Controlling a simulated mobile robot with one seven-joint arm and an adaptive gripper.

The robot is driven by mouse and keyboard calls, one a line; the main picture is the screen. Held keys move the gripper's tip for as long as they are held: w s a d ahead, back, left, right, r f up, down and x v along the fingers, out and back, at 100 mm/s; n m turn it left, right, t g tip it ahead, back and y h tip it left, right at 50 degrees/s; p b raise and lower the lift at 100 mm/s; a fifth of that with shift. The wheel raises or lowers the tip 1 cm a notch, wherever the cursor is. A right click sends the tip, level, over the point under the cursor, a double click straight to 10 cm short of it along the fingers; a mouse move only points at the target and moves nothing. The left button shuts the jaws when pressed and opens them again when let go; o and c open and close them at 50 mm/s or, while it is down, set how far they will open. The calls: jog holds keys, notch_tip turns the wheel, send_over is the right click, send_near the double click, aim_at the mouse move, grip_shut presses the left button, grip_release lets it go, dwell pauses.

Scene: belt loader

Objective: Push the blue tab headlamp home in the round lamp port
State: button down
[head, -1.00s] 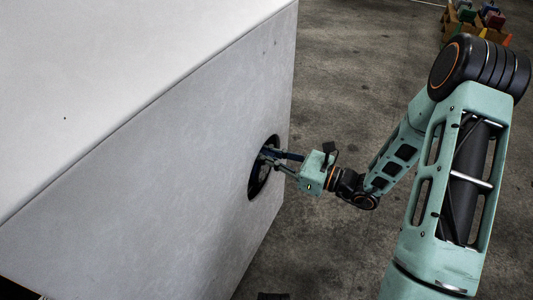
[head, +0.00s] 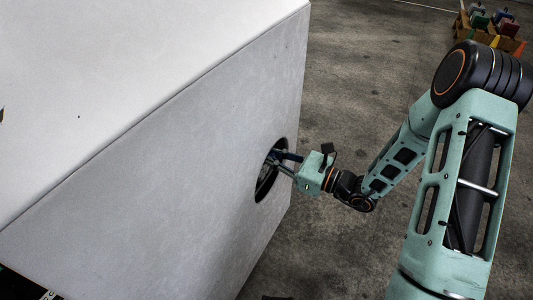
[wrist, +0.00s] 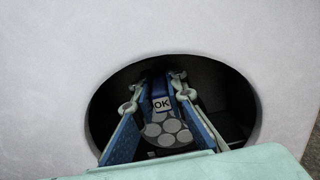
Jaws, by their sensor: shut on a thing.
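The round lamp port (head: 263,186) is a dark hole in the pale panel's side, and fills the middle of the wrist view (wrist: 105,108). My gripper (wrist: 161,88) reaches into it with both fingers shut on the blue tab (wrist: 158,90) of the headlamp. A white "OK" label (wrist: 162,104) shows by the tab. The headlamp's grey face with several round lenses (wrist: 168,130) shows between the fingers, inside the hole. How deep it is seated is hidden. In the head view my gripper (head: 273,157) has its fingertips inside the port; the headlamp is hidden there.
The large pale box (head: 170,160) fills the left, its side wall facing my arm. Bare concrete floor (head: 350,80) lies to the right. A brown bin with several coloured parts (head: 490,28) stands far off at the top right.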

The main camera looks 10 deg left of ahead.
jog(key=shift+a, duration=0.15)
jog(key=c, duration=1.8)
grip_release()
jog(key=shift+c, duration=0.2)
jog(key=v, duration=1.2)
